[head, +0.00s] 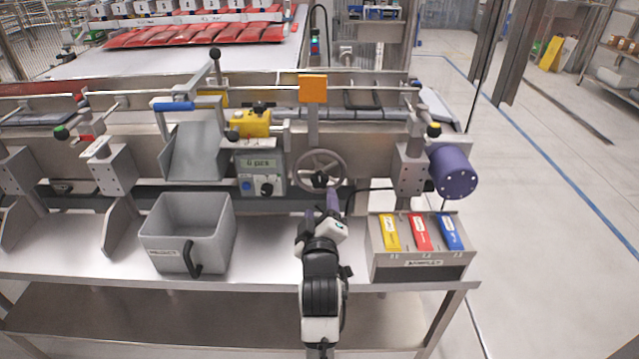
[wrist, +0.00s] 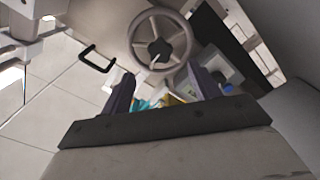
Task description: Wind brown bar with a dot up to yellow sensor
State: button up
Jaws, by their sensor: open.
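The grey spoked handwheel (head: 320,170) is mounted on the machine front, below an upright orange plate (head: 313,88). A yellow block (head: 250,123) with a black knob, possibly the yellow sensor, sits left of the wheel. I cannot make out a brown bar with a dot. My gripper (head: 324,204) is just below the wheel. In the wrist view, my gripper (wrist: 163,86) has its two purple fingers apart, and the handwheel (wrist: 160,45) appears beyond them. I see nothing held between the fingers, and no contact with the wheel is clear.
A control box (head: 260,172) reading "6 pcs" is left of the wheel. A grey bin (head: 188,240) stands on the table at left. A box (head: 420,262) with yellow, red and blue tags stands at right. A purple motor (head: 453,171) is above it.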

aim_at(320, 183)
jog(key=w+p, duration=0.1)
jog(key=w, duration=0.7)
jog(key=shift+w, duration=0.35)
jog(key=c, duration=1)
jog(key=shift+o, duration=0.2)
